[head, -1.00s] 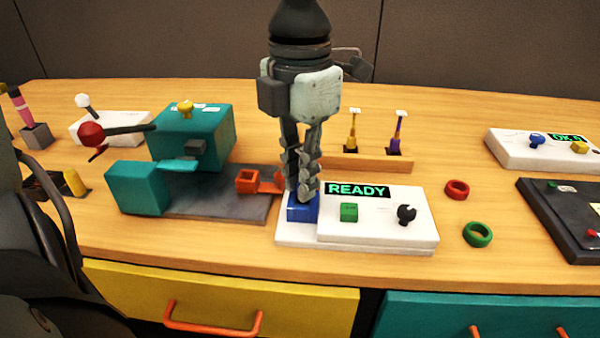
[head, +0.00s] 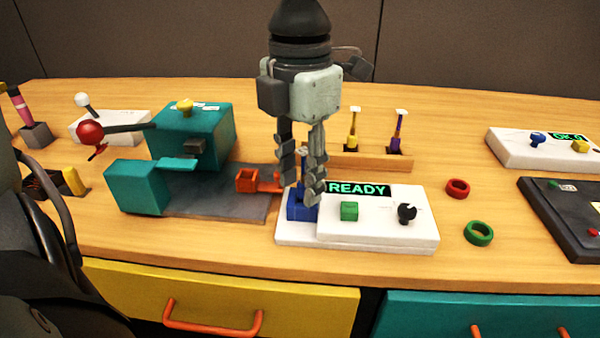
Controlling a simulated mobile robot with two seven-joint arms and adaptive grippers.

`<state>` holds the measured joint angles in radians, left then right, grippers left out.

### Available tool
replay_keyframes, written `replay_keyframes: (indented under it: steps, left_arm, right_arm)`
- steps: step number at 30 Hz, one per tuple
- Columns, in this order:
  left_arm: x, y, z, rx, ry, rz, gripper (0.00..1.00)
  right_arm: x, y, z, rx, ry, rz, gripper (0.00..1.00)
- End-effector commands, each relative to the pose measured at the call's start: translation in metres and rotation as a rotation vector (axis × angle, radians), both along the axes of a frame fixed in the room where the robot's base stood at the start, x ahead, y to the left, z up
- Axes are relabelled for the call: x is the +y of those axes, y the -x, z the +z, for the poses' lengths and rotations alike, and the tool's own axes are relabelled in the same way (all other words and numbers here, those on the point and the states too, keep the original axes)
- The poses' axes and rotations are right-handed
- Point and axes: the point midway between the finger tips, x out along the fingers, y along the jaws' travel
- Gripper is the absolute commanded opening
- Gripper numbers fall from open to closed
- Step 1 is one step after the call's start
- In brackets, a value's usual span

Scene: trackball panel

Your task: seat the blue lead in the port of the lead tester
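The lead tester (head: 425,228) is a white box with a green READY display, a green button (head: 349,212) and a black knob (head: 407,213). Its blue port block (head: 297,210) stands at its left end. My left gripper (head: 301,188) points down over this block, its fingers apart on either side of the blue lead. Only the lead's pale top tag (head: 302,151) shows clearly between the fingers; the lead appears upright above the block. The fingers hide its lower end, so I cannot tell how deep it sits. My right gripper is out of view.
A wooden rack (head: 372,162) behind holds a yellow and a purple lead. A teal fixture (head: 190,135) with a red-knobbed lever stands left. Red (head: 457,188) and green (head: 478,234) rings lie right of the tester. A white panel and a dark panel stand far right.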

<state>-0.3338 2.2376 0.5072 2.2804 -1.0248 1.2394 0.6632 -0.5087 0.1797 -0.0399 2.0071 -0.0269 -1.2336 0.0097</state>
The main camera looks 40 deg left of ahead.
Motion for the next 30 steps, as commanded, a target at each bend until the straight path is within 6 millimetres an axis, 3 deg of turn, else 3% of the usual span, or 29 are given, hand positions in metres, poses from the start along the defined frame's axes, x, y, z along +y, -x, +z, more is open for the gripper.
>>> replay_keyframes:
  steps: [2,12,18,30]
  left_arm:
    - [0.000,-0.001,0.007,-0.002,-0.001,0.000,0.35]
    - [0.000,-0.001,0.081,-0.005,-0.001,0.002,0.35]
    - [0.000,-0.001,0.112,-0.002,-0.001,0.001,0.35]
    - [0.000,0.000,0.122,0.001,0.000,-0.001,0.35]
  right_arm:
    - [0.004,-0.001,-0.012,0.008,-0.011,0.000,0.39]
    - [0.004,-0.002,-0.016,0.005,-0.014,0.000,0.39]
    - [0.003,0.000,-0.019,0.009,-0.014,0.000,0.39]
    - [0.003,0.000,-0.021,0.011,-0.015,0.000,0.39]
